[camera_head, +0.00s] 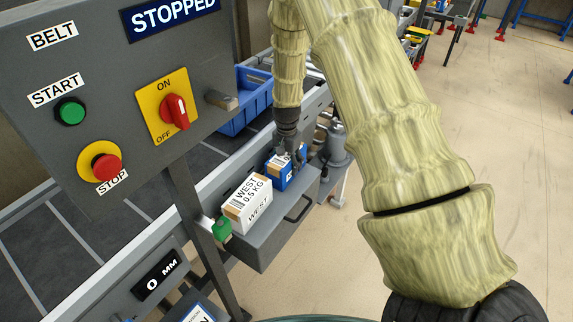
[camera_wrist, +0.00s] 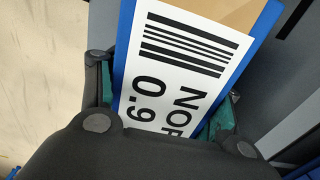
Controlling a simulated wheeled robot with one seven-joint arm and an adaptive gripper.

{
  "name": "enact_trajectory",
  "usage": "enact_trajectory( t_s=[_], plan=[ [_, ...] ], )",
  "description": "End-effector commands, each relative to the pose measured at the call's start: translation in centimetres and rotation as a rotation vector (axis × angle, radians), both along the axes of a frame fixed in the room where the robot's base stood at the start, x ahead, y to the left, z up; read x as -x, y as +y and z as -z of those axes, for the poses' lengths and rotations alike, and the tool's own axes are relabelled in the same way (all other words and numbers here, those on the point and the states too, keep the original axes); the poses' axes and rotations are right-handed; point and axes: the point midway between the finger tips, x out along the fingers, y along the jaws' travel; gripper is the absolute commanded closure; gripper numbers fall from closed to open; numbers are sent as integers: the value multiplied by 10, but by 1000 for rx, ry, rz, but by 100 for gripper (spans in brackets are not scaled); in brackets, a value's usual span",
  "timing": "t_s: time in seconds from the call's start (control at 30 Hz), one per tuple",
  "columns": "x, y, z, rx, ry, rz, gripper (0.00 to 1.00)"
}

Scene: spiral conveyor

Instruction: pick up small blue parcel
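The small blue parcel (camera_head: 278,174) sits on a grey drawer-like ledge beside the conveyor, with a white label facing up. In the wrist view the blue parcel (camera_wrist: 127,45) fills the gap between the fingers, and its label shows a barcode and the start of "NOR" and "0.9". My gripper (camera_head: 290,156) points down over it. In the wrist view my gripper (camera_wrist: 165,100) has a teal-padded finger on each side of the parcel, close to its sides. Whether both pads press on it cannot be told. Part of the parcel is hidden behind the fingers.
A white and brown parcel (camera_head: 247,204) marked "WEST 0.5 KG" stands just left of the blue one on the grey ledge (camera_head: 270,250). A control panel (camera_head: 110,100) reading "STOPPED" rises at left. A blue bin (camera_head: 245,104) lies behind. Open floor is at right.

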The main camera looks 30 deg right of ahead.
Motion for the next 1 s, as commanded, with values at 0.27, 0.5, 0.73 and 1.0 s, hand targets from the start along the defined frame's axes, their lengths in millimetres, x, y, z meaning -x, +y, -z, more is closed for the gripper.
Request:
enact_trajectory(
  t_s=[0.27,0.5,0.73,1.0],
  plan=[
    [0,0,0,0,0,0,94],
    [-1,0,-2,0,-1,0,95],
    [-1,0,-13,0,-2,-1,95],
    [-2,0,-48,2,-4,-1,95]
  ],
)
